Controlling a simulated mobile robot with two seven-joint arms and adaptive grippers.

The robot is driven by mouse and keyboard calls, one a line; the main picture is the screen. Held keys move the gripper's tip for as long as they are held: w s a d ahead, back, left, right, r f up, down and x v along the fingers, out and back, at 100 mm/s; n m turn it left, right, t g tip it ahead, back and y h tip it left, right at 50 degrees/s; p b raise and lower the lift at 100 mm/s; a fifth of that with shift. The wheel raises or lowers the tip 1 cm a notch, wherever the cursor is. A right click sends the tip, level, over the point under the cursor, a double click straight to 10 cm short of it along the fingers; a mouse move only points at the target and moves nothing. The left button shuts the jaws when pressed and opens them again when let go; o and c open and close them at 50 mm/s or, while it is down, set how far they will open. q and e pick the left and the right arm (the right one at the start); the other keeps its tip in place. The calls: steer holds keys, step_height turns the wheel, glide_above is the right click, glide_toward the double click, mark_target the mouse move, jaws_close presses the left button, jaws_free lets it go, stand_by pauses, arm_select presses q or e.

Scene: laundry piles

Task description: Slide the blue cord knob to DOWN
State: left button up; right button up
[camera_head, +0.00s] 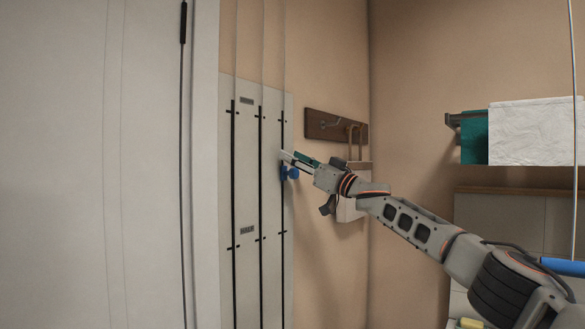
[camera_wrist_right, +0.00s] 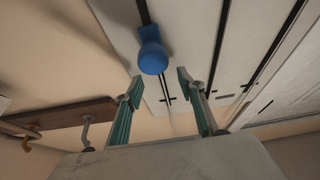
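The blue cord knob (camera_head: 289,173) sits on the rightmost black track (camera_head: 283,135) of a pale wall panel (camera_head: 272,210), around the upper middle of that track. My right gripper (camera_head: 290,156) is just above the knob in the head view, its fingers pointing at the panel. In the right wrist view the knob (camera_wrist_right: 152,56) is just beyond the two teal-lined fingertips (camera_wrist_right: 157,87), which are spread apart with nothing between them. No contact with the knob is visible. Panel labels (camera_head: 246,230) are too small to read surely. My left gripper is out of view.
A wooden hook board (camera_head: 322,121) is right of the panel, close to my right gripper. A rail with teal (camera_head: 474,138) and white (camera_head: 530,130) cloths is further right. A blue cylinder (camera_head: 563,267) hangs near the right edge. A pale door (camera_head: 90,170) fills the left.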

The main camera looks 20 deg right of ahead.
steer(key=shift+f, duration=0.1)
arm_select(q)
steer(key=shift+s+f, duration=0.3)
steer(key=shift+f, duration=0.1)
arm_select(e)
steer(key=v, duration=1.2)
